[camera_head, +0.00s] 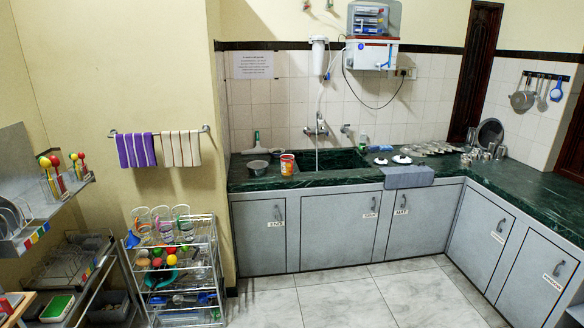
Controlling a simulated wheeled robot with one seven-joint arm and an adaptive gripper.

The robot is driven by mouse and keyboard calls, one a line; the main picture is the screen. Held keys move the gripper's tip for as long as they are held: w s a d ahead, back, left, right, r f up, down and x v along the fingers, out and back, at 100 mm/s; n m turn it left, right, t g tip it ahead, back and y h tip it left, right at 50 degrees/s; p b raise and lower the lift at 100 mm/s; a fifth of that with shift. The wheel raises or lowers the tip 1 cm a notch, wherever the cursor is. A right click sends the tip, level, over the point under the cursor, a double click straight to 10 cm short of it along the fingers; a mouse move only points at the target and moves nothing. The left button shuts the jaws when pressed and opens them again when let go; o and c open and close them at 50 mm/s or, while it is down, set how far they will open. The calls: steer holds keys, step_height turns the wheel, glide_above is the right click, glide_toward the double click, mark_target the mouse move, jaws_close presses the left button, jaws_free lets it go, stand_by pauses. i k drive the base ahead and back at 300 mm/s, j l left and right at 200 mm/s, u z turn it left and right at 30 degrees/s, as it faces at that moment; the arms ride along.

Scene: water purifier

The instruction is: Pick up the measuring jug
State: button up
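Three clear vessels with coloured trim, which look like jugs, stand on the top tier of a wire rack cart at the lower left: the left one (141,221), the middle one (163,223) and the right one (182,222). They overlap slightly, and I cannot tell whether markings are on them. No other vessel is clearly a measuring jug. My gripper is not in view.
The wire cart (185,306) also holds colourful round items and utensils. A grey shelf unit (42,207) stands left of it. The green counter (330,177) has a sink and a red-yellow tin (287,165). The tiled floor (375,298) is clear.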

mark_target(287, 161)
steer(key=i, duration=1.05)
steer(key=i+u, duration=0.1)
steer(key=i, duration=0.95)
steer(key=i+l, duration=0.2)
steer(key=i, duration=0.85)
steer(key=i+l, duration=0.1)
steer(key=i, duration=0.9)
steer(key=i+u, duration=0.25)
steer(key=i, duration=0.1)
